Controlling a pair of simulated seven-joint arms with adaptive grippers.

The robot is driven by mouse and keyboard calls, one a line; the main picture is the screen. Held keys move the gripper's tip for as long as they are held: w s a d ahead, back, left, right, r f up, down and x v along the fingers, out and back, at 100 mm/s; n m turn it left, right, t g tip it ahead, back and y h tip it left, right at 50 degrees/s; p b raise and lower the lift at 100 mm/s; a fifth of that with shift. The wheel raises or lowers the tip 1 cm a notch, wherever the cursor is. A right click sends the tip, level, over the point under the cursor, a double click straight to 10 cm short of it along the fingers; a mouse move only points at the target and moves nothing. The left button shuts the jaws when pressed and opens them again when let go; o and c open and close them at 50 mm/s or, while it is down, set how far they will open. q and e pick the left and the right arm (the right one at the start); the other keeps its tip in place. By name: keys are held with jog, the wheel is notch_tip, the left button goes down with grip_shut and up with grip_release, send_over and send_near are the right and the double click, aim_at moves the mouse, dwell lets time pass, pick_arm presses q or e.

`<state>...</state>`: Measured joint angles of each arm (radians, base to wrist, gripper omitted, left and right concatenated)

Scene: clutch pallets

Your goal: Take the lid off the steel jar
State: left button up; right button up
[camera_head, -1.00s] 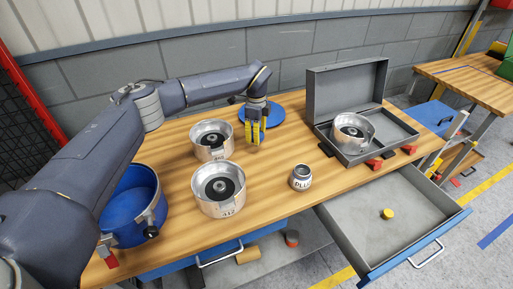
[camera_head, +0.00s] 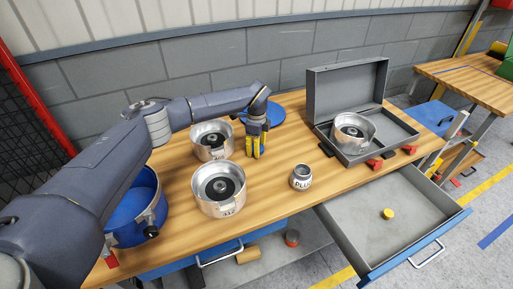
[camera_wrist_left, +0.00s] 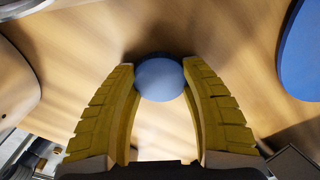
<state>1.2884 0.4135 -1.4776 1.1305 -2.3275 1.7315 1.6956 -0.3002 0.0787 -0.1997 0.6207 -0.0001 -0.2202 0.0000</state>
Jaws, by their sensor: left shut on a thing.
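The steel jar (camera_head: 301,180), a small metal pot with dark lettering, stands upright on the table right of the middle. Its top looks dark and open, though it is small in the picture. My left gripper (camera_head: 255,152) is left of and behind the jar, apart from it, with its yellow fingers pointing down. In the left wrist view, my left gripper (camera_wrist_left: 161,88) is shut on a small round grey-blue lid-like piece (camera_wrist_left: 160,79) between its fingertips. In the head view this piece is hidden by the fingers. My right gripper is not in view.
Two steel pots (camera_head: 219,190) (camera_head: 212,140) stand left of the gripper. A blue disc (camera_head: 273,116) lies behind it. A blue pot (camera_head: 133,206) is at the left. An open grey case (camera_head: 347,92) holds another pot. An open drawer (camera_head: 385,240) holds a yellow cap (camera_head: 387,213).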

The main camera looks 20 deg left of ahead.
pick_arm(q)
jog(key=shift+f, duration=0.1)
jog(key=o, duration=1.3)
